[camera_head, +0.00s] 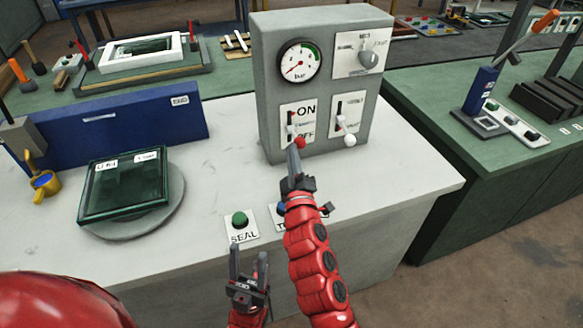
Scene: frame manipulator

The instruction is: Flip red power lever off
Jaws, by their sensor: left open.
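The red power lever (299,143) is on the grey control box, on a white plate (298,108) marked ON at the top and OFF below. Its red ball end shows low, in front of the OFF lettering. My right gripper (293,152) is raised just in front of the box, its fingertips at or just left of the red ball. I cannot tell whether it touches the ball, and its jaws are seen edge-on. My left gripper (248,254) is open and empty, lower down at the front edge of the bench, well away from the lever.
A white-ball lever (350,140) stands right beside the red one. A gauge (299,62) and a rotary knob (369,58) are above. A green SEAL button (240,219) is near my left gripper. A dark glass-topped frame (123,185) lies on the white bench (221,180).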

